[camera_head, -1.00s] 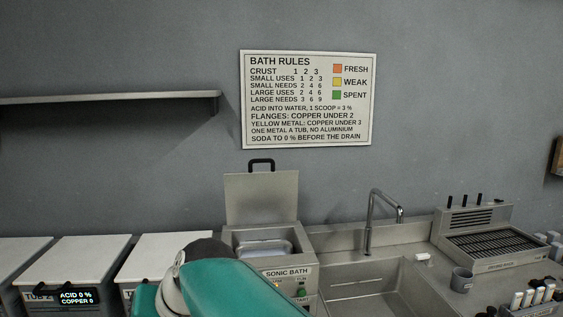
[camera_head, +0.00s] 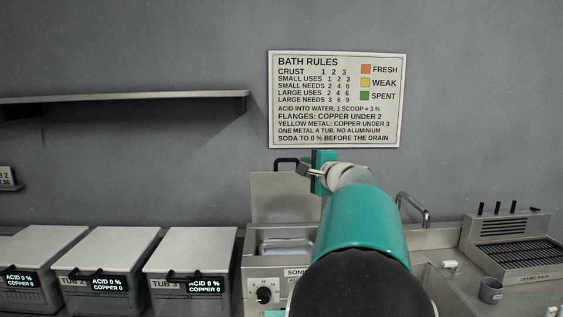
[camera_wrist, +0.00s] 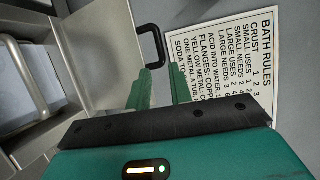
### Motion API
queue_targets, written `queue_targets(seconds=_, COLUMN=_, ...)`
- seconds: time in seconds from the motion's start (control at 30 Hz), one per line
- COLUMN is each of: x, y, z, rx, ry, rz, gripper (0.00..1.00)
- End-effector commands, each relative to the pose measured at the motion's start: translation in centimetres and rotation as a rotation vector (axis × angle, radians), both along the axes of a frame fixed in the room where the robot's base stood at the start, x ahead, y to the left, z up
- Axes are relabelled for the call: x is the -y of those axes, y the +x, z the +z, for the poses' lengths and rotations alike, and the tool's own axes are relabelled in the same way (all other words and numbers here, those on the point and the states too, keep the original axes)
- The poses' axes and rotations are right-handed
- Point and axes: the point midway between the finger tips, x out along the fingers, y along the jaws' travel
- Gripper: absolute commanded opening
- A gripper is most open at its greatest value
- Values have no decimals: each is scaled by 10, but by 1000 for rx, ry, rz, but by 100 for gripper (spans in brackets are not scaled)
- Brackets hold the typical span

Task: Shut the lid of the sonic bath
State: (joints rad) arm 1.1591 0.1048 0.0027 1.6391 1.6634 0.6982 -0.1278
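The sonic bath (camera_head: 275,283) stands at the counter. Its steel lid (camera_head: 275,195) is open and stands upright at the back, with a black handle (camera_head: 284,162) on its top edge. In the wrist view the lid (camera_wrist: 105,45) and handle (camera_wrist: 158,42) are at upper left. My gripper (camera_head: 312,172) is at the lid's upper right, close to the handle. In the wrist view its green fingertips (camera_wrist: 150,80) are just below the handle; I cannot tell whether they touch it, or how far apart they are. My arm hides the bath's right side.
Lidded tubs (camera_head: 190,250) stand left of the bath. A sink tap (camera_head: 415,207) is partly hidden behind my arm; a drying rack (camera_head: 515,250) and grey cup (camera_head: 491,290) are at right. A rules sign (camera_head: 337,98) and shelf (camera_head: 120,98) are on the wall.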

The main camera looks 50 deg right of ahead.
Motion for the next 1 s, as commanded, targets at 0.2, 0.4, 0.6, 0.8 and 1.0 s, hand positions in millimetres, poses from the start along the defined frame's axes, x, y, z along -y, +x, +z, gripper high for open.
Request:
queue_targets(seconds=0.2, x=18, y=41, z=-4, rx=0, ry=2, rz=5, gripper=21)
queue_targets(seconds=0.4, x=33, y=77, z=-7, rx=0, ry=1, rz=7, gripper=21)
queue_targets(seconds=0.6, x=45, y=100, z=-8, rx=-1, ry=0, rz=6, gripper=21)
queue_targets(seconds=0.8, x=48, y=106, z=-8, rx=-1, ry=-1, rz=5, gripper=21)
queue_targets(seconds=1.0, x=47, y=105, z=-8, rx=-1, ry=0, rz=5, gripper=15)
